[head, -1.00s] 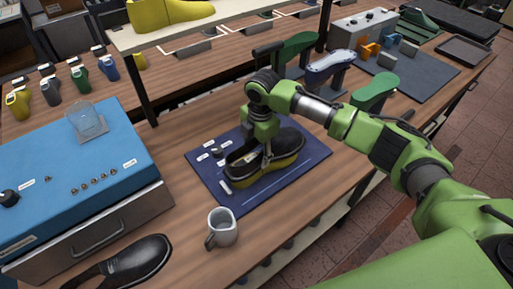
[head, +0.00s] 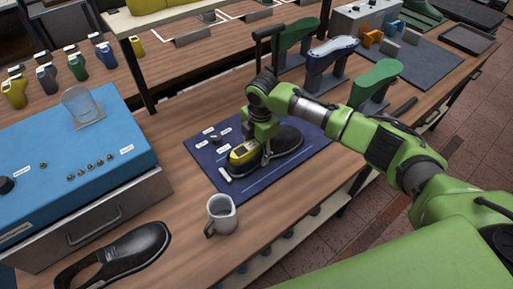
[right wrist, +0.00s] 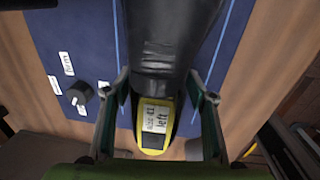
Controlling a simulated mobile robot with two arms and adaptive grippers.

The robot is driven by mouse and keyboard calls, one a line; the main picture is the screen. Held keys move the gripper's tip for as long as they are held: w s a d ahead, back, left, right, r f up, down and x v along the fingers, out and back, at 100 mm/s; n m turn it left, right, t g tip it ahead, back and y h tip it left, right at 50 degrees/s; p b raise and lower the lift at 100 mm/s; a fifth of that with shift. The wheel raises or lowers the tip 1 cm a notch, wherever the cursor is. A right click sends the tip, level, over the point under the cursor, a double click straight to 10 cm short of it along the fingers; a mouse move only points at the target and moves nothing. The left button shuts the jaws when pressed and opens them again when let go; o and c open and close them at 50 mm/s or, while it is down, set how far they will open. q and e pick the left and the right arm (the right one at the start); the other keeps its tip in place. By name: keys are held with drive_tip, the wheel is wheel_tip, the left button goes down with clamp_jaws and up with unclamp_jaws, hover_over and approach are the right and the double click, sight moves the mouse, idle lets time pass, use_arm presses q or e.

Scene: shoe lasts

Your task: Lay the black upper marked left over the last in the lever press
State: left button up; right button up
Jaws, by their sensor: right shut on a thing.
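A yellow last (head: 243,152) lies on a navy blue plate (head: 294,178). A black upper (head: 286,143) is over it, with the last's yellow top showing in its opening. In the right wrist view, the last's label (right wrist: 155,118) reads "left"; the black upper (right wrist: 165,60) runs forward from it. My right gripper (head: 264,158) is above the opening, its fingers (right wrist: 158,88) shut on the two sides of the upper. The lever (head: 268,32) with a black handle rises behind the arm; its foot is hidden. My left gripper is not in view.
Another black upper (head: 120,256) lies at the front left. A grey jug (head: 222,216) stands close in front of the plate. A blue box (head: 60,155) with a glass is at the left. Green shoe forms (head: 378,80) stand behind the arm.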

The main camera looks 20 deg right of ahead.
drive_tip(key=shift+f, duration=0.6)
idle(0.8)
drive_tip(key=o, duration=1.3)
drive_tip(key=shift+r, duration=0.1)
drive_tip(key=r, duration=0.8)
drive_tip(key=s+r, duration=0.1)
drive_tip(key=r, duration=0.2)
drive_tip(key=shift+d+r, duration=0.2)
drive_tip(key=shift+r, duration=0.2)
